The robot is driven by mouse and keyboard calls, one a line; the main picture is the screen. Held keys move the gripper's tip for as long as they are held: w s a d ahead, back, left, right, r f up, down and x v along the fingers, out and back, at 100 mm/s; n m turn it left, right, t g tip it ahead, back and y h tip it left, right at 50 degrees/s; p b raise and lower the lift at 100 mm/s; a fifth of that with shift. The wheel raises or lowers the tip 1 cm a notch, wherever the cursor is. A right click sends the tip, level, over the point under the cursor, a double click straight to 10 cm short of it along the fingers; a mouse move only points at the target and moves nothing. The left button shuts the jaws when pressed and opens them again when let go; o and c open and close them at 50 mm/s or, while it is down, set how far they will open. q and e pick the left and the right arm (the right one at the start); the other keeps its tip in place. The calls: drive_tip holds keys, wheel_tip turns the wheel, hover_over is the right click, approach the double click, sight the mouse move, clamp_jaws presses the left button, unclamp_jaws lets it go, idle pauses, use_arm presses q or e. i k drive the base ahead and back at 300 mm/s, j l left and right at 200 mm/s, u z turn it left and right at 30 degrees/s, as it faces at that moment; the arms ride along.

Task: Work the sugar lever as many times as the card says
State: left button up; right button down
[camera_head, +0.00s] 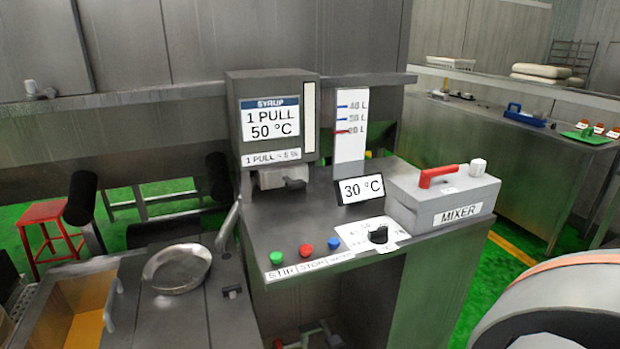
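The card (270,121) on the front of the grey dispenser box (240,87) is headed "SYRUP" and reads "1 PULL" and "50 °C". A smaller label (272,157) below it starts "1 PULL ="; the rest is too small to read surely. Under the box is a pale spout block (270,180) with a short dark piece (295,184) at its front. A slanted grey bar (228,224) rises at the counter's left edge. I cannot tell which part is the sugar lever. Neither of my grippers shows.
A "30 °C" display (361,189), a level gauge (348,140), a knob (379,234), green (276,258), red (306,250) and blue (334,243) buttons, and a "MIXER" box (459,213) with a red handle (437,175) occupy the counter. A metal bowl (177,268) is left.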

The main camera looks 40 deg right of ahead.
sight(292, 184)
drive_tip(key=k+l, duration=0.1)
drive_tip(key=l, duration=0.3)
drive_tip(key=k+l, duration=0.1)
drive_tip(key=l, duration=0.7)
drive_tip(key=k+l, duration=0.15)
drive_tip(key=l, duration=0.25)
